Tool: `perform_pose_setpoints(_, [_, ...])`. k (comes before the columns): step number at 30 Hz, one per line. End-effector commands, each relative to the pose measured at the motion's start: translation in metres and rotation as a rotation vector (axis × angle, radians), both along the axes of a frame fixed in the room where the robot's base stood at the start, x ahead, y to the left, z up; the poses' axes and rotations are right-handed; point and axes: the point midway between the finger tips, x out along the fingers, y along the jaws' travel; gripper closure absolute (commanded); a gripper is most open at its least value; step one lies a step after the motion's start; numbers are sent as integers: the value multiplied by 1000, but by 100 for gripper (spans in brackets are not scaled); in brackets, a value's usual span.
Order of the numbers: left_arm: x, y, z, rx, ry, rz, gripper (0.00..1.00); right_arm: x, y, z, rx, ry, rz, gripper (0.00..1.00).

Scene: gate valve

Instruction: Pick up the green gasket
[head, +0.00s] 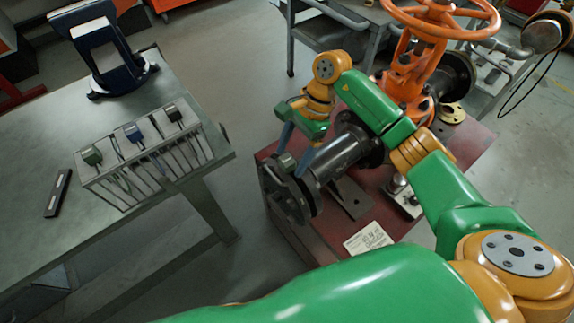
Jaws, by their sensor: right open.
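The green gasket (92,156) has a green tab and hangs at the near-left end of a wire rack on the left table. I cannot tell whether the fingers touch that tab. My left gripper is not in view.
The rack (125,208) also holds a blue-tabbed piece (133,132) and a dark-tabbed piece (173,114). A tablet stand (103,55) and a flat black object (58,193) are on the table (30,150). An orange valve handwheel (440,30) stands behind my right arm. Floor separates table and red base.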

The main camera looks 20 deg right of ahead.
Motion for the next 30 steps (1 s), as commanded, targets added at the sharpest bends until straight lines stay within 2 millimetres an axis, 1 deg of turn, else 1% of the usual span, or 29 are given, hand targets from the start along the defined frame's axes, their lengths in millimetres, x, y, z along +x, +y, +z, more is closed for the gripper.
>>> perform_pose_setpoints(1, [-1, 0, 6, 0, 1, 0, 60, -2, 3, -4, 1, 4, 0, 20])
perform_pose_setpoints(4, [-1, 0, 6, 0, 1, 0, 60, -2, 6, -13, 2, 0, 1, 20])
perform_pose_setpoints(9, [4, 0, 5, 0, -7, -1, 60, -2, 6, -15, 2, -2, 0, 20])
perform_pose_setpoints(10, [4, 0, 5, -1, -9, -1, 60, -2, 6, -15, 2, -2, 0, 25])
perform_pose_setpoints(11, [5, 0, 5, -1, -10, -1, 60, -2, 6, -15, 3, -2, 0, 34])
perform_pose_setpoints(12, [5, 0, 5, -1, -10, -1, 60, -2, 6, -15, 3, -2, 0, 44])
perform_pose_setpoints(14, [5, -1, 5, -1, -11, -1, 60, -2, 6, -15, 3, -2, 0, 60])
perform_pose_setpoints(15, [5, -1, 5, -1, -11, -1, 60, -2, 6, -14, 3, -2, 0, 71])
perform_pose_setpoints(17, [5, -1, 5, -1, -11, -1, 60, -2, 6, -14, 3, -2, 0, 88])
perform_pose_setpoints(18, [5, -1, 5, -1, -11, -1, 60, -2, 6, -14, 3, -2, 0, 98])
perform_pose_setpoints(19, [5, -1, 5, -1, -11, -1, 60, -2, 6, -14, 3, -2, 0, 100])
perform_pose_setpoints(30, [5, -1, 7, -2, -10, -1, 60, -2, 6, -12, 3, -3, 0, 100])
